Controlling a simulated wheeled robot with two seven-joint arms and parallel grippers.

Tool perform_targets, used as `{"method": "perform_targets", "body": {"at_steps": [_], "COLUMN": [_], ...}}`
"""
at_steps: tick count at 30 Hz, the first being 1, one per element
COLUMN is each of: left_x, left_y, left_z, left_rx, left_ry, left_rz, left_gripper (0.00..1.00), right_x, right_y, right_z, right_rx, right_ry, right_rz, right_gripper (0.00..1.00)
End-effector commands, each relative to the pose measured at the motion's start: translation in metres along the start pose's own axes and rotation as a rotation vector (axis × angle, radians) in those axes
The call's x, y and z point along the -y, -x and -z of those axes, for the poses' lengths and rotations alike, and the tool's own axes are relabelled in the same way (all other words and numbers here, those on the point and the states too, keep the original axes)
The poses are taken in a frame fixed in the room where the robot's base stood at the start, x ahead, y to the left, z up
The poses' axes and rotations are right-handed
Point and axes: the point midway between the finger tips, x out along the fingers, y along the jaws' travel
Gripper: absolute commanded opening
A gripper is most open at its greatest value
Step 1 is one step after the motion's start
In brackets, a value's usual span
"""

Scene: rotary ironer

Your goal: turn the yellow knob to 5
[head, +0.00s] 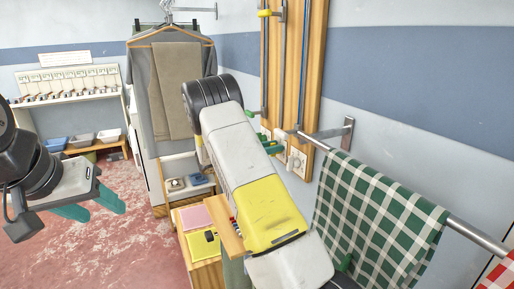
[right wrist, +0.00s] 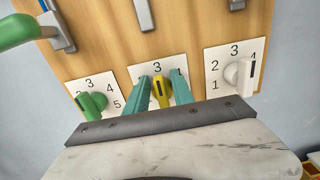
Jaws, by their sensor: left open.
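The yellow knob (right wrist: 161,92) is on a white dial plate in the right wrist view, between a green knob (right wrist: 91,104) and a white knob (right wrist: 240,73). Its dark pointer line points up, roughly at 3; the fingers cover most of its other numbers. My right gripper (right wrist: 164,90) has one teal finger on each side of the yellow knob. I cannot tell whether they touch it. In the head view my arm hides the right gripper and the yellow knob. My left gripper (head: 92,207) is open and empty over the floor at the left.
The dials are on a wooden board (head: 293,70) with vertical rods. A green handle (right wrist: 22,31) juts out near the gripper. A rail (head: 478,236) with a green checked cloth (head: 375,215) is at the right. Clothes (head: 175,85) hang behind my arm. The floor at the left is free.

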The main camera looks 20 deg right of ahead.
Motion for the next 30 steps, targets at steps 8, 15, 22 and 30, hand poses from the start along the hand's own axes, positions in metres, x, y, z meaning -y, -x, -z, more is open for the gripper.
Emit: {"method": "perform_targets", "body": {"at_steps": [8,15,22,30], "left_x": [0.0000,0.0000,0.0000,0.0000], "left_y": [0.0000,0.0000,0.0000,0.0000], "left_z": [0.0000,0.0000,0.0000,0.0000], "left_rx": [0.000,0.000,0.000,0.000], "left_ry": [0.000,0.000,0.000,0.000], "left_rz": [0.000,0.000,0.000,0.000], "left_gripper": [0.52,0.52,0.52,0.52], "right_x": [-0.0002,0.0011,0.0035,0.0076], "right_y": [0.0002,0.0004,0.0007,0.0008], "right_z": [0.0000,0.0004,0.0004,0.0023], "right_rx": [-0.001,-0.002,0.000,-0.001], "right_ry": [-0.008,-0.083,-0.252,-0.507], "right_rz": [-0.001,-0.001,-0.002,-0.002], "right_gripper": [0.00,0.00,0.00,0.00]}}
